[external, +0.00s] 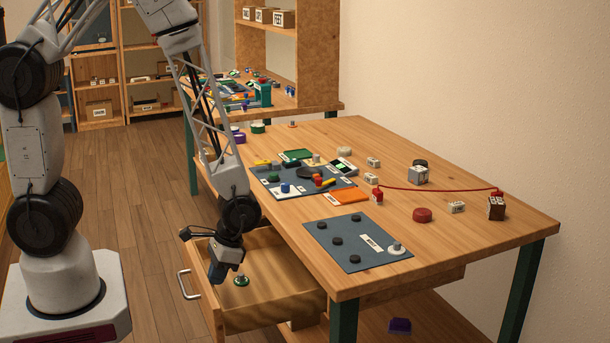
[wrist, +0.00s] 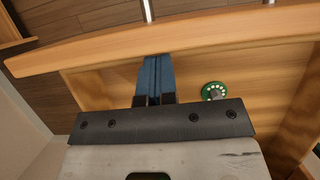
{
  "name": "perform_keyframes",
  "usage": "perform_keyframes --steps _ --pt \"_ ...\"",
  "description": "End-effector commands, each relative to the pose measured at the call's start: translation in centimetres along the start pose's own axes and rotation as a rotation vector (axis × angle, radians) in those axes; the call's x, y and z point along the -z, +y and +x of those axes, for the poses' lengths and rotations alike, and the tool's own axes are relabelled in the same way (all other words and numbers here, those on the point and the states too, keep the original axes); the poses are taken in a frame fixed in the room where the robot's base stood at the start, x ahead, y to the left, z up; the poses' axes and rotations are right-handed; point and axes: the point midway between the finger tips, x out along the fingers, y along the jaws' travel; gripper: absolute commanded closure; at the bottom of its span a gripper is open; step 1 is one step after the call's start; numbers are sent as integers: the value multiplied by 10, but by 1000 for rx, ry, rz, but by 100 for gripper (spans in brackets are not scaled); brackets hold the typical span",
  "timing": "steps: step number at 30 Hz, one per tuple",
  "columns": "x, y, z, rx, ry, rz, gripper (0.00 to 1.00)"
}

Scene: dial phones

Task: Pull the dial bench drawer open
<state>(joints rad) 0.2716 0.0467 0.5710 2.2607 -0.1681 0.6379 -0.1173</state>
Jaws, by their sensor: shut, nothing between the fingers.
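The wooden drawer (external: 268,310) stands pulled out from under the front of the wooden bench (external: 450,232). Its metal handle (external: 187,285) is on the drawer front; the handle's posts show at the top of the wrist view (wrist: 148,10). My gripper (external: 217,272) is shut and empty, fingers pointing down at the drawer, just behind its front board (wrist: 200,40). It is apart from the handle. The blue fingers (wrist: 155,72) show together in the wrist view. A green dial (external: 241,281) with a ring of pale dots (wrist: 214,91) lies inside the drawer beside the fingers.
On the bench are a grey mat with black discs (external: 358,242), another mat with small parts (external: 280,187), a red cable (external: 435,190), a red disc (external: 422,215) and small blocks. A purple item (external: 400,325) lies on the lower shelf. Open floor (external: 140,190) lies left of the bench.

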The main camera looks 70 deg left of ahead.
Motion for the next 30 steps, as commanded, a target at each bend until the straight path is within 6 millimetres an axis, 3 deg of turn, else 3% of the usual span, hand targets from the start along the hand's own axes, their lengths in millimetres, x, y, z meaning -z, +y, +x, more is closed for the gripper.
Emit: perform_keyframes --steps 5,15,30 --pt "6 0 -2 0 -1 -1 100" --pt "38 0 -15 0 0 0 100" --pt "37 0 -89 -1 4 -1 100"
